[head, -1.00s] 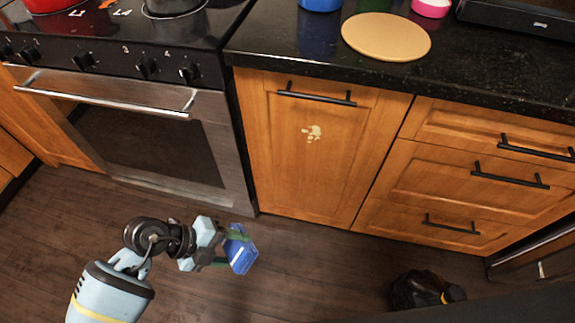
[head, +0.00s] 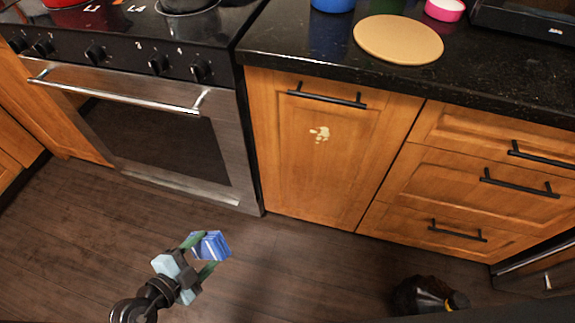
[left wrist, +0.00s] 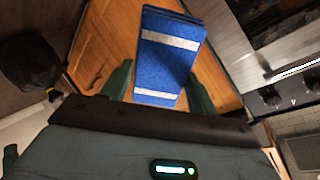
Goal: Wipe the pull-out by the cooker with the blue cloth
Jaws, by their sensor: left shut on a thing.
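The pull-out (head: 325,175) is a closed wooden front right of the cooker (head: 150,120), with a black bar handle (head: 327,96) at its top. A pale splotchy stain (head: 320,133) marks its upper middle. My left gripper (head: 207,255) is shut on the folded blue cloth (head: 211,245), which has pale stripes. It holds the cloth above the floor, in front of the cooker's lower right and apart from the pull-out. In the left wrist view the cloth (left wrist: 168,60) stands out between the fingers, with wooden fronts behind. My right gripper is not in view.
Drawers (head: 470,185) with black handles are right of the pull-out. A round board (head: 398,39) lies on the black counter above. A black object (head: 425,296) is on the floor at lower right. The floor before the pull-out looks clear.

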